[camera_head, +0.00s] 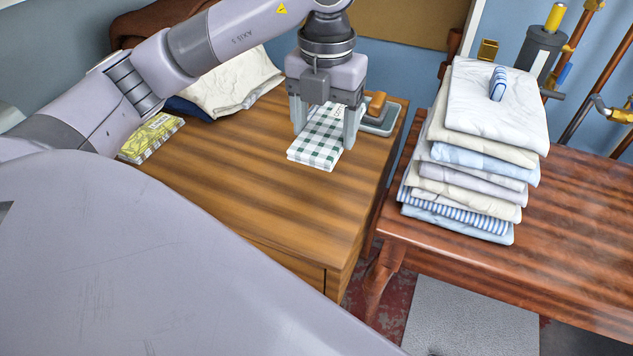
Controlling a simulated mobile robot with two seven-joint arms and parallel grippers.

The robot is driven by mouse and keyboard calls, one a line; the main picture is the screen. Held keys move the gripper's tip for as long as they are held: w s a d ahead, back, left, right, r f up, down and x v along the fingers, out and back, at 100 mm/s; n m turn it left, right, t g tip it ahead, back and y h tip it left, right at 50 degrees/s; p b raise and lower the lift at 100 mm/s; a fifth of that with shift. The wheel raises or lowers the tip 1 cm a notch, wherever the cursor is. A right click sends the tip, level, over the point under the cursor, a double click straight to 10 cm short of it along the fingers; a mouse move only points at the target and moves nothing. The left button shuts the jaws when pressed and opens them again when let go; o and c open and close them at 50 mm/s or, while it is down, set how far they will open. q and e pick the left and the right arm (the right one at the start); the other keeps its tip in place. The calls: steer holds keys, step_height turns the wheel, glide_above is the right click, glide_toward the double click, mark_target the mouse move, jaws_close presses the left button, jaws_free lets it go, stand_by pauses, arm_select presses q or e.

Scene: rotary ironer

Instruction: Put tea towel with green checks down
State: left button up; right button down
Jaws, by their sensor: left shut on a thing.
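The tea towel with green checks (318,142) is a folded white cloth with dark green checks, at the far right part of the wooden cabinet top (240,190). My left gripper (325,137) points down over it, with one finger on each side, and is shut on the towel. The towel is at or just above the wood; I cannot tell whether it touches. Its far end is partly hidden by the gripper. My right gripper is not in view.
A grey tray (383,121) with a brown-handled item is close to the right of the gripper. A tall folded linen stack (470,150) stands on the reddish table (580,235). The cabinet's middle is clear.

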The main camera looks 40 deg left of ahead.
mark_target(324, 133)
arm_select(q)
step_height(324, 133, down, 15)
steer(key=shift+f, duration=0.1)
stand_by(0.3)
steer(key=shift+f+b, duration=0.15)
steer(key=shift+b, duration=0.2)
steer(key=o, duration=1.1)
steer(key=shift+r+p, duration=0.3)
steer(key=shift+r, duration=0.1)
step_height(324, 133, up, 12)
steer(key=shift+f, duration=0.15)
